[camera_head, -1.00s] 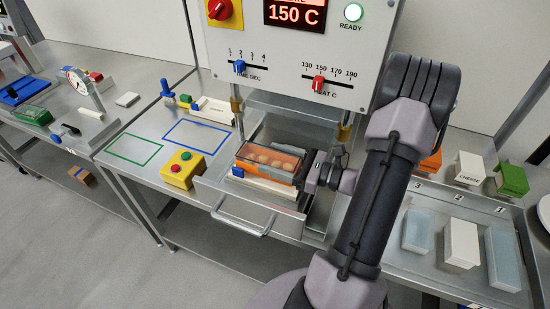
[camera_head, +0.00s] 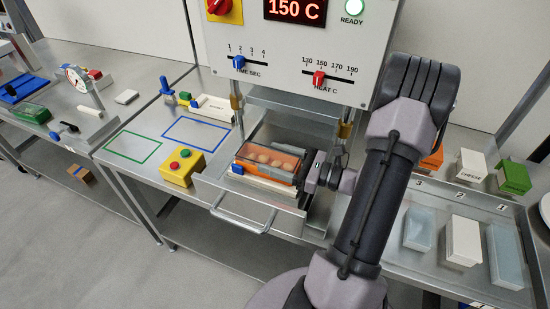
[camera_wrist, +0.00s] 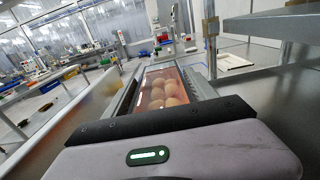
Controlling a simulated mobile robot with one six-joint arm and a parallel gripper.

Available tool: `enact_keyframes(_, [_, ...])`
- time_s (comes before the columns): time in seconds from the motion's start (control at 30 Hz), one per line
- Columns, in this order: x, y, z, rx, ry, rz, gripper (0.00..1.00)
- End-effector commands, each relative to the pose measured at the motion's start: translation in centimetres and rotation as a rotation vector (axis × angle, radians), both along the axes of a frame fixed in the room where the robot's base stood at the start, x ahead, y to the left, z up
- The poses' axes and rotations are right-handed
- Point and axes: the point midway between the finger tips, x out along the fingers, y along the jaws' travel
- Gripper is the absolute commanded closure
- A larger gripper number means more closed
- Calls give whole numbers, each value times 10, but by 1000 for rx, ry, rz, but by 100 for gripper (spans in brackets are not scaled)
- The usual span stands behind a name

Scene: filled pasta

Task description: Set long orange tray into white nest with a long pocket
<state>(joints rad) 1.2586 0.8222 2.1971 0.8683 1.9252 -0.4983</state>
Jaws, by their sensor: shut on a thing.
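The long orange tray (camera_head: 270,159) holds several round pale pieces under a clear top. It is over the open drawer of the sealing machine in the head view, and also shows in the wrist view (camera_wrist: 163,88) beyond my gripper. My gripper (camera_head: 304,172) is shut on the right end of the tray. The white nest (camera_head: 262,184) lies in the drawer below and in front of the tray, with a blue piece at its left end. Its pocket is mostly hidden by the tray. I cannot tell whether the tray touches the nest.
The metal drawer (camera_head: 240,217) stands pulled out under the machine panel (camera_head: 295,55). Posts (camera_head: 344,130) rise beside it. A yellow button box (camera_head: 183,168) stands left of the drawer. Clear and white containers (camera_head: 462,242) stand on the right table. Green and blue outlined areas at left are empty.

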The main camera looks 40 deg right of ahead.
Motion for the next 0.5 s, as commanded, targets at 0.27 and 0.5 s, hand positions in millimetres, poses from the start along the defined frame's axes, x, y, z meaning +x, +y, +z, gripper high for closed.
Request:
enact_keyframes(0.27, [0,0,-8,0,0,0,94])
enact_keyframes(0.5, [0,0,-8,0,0,0,31])
